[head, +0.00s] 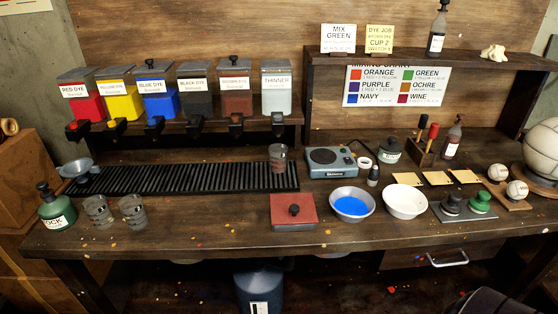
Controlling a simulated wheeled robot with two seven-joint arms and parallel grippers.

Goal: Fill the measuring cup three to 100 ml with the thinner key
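The thinner dispenser (276,97) is the rightmost of the row on the back shelf and holds a pale content. Its dark key (278,120) sticks out below at the front. One clear measuring cup (278,158) stands upright on the black grate below that key; it looks brownish inside. Two more clear cups, a left one (97,211) and a right one (132,211), stand side by side at the bench's front left. Cup numbers and fill levels are too small to read. Neither of my grippers is in view.
A green bottle (56,208) and a metal funnel (78,170) stand left. A red-lidded box (292,212), a blue-filled bowl (352,204), a white bowl (405,201) and a scale-like device (330,161) stand right of the cups. The bench between the cups and red box is clear.

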